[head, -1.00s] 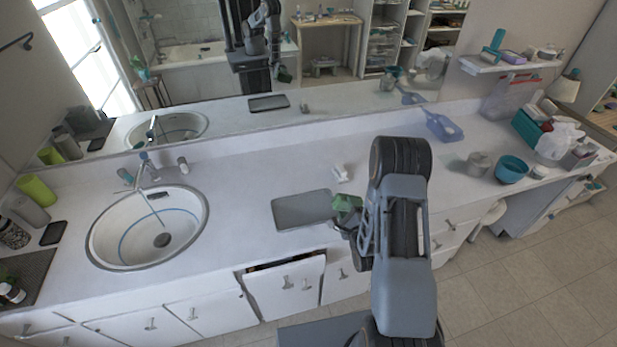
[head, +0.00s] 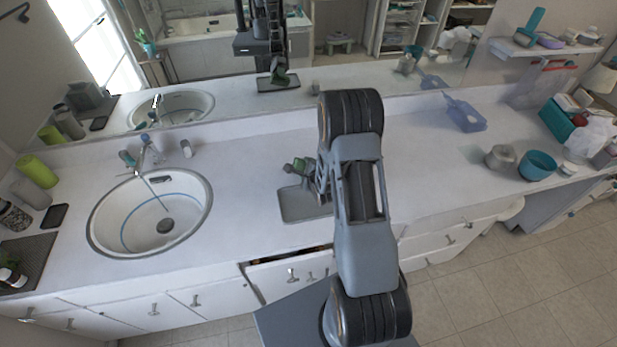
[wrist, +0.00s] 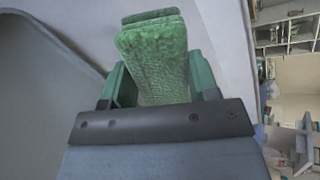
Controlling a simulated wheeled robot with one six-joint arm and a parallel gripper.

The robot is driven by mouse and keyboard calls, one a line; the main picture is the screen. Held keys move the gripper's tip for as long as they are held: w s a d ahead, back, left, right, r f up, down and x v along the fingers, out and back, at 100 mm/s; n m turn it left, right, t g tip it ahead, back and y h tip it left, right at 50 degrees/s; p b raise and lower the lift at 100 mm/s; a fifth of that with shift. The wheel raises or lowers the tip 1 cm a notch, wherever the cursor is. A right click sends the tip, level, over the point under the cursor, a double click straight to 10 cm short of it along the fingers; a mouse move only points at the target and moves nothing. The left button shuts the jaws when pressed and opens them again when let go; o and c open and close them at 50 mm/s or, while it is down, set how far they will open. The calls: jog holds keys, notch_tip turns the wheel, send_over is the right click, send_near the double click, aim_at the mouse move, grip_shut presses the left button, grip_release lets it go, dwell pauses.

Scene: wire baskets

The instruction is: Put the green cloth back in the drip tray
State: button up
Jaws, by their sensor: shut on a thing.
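The green cloth (wrist: 157,55) is folded and sits between the fingers of my gripper (wrist: 160,85) in the wrist view. In the head view my gripper (head: 303,172) is shut on the cloth (head: 299,164), above the drip tray or at its back edge; the exact height is hard to tell. The drip tray (head: 300,208) is a flat grey rectangle on the white counter, right of the sink. My arm hides its right side. In the wrist view a grey surface with a rounded edge (wrist: 40,95), likely the tray, lies at left below the cloth.
The round sink (head: 115,215) with its tap is at left. A blue scoop-like item (head: 466,116), a metal pot (head: 502,158) and a teal bowl (head: 537,165) stand at right. The counter between is clear.

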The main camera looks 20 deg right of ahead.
jog(key=d+g, duration=0.1)
jog(key=w+d+g, duration=0.1)
jog(key=shift+w+m+g, duration=0.15)
jog(key=shift+m+g, duration=0.15)
jog(key=shift+g, duration=0.1)
jog(key=shift+w+d+g+b, duration=0.1)
jog(key=shift+d+g+b, duration=0.25)
jog(key=shift+g, duration=0.45)
jog(key=shift+d+r+m+g, duration=0.1)
jog(key=shift+r+m+g, duration=0.15)
jog(key=shift+g, duration=0.35)
jog(key=s+m+g+p, duration=0.1)
jog(key=g+p, duration=0.1)
jog(key=s+a+r+m+g+p, duration=0.1)
jog(key=s+m+g, duration=0.1)
jog(key=shift+s+a+r+p, duration=0.15)
jog(key=shift+p, duration=0.25)
jog(key=s+a+r+m+g+y+p, duration=0.1)
jog(key=s+a+r+m+g+p, duration=0.2)
jog(key=s+m, duration=0.1)
jog(key=shift+s+a+r, duration=0.15)
jog(key=shift+s, duration=0.7)
jog(key=shift+f+b, duration=3.5)
jog(key=shift+f, duration=0.35)
jog(key=shift+f+b, duration=0.6)
jog(key=shift+b, duration=0.25)
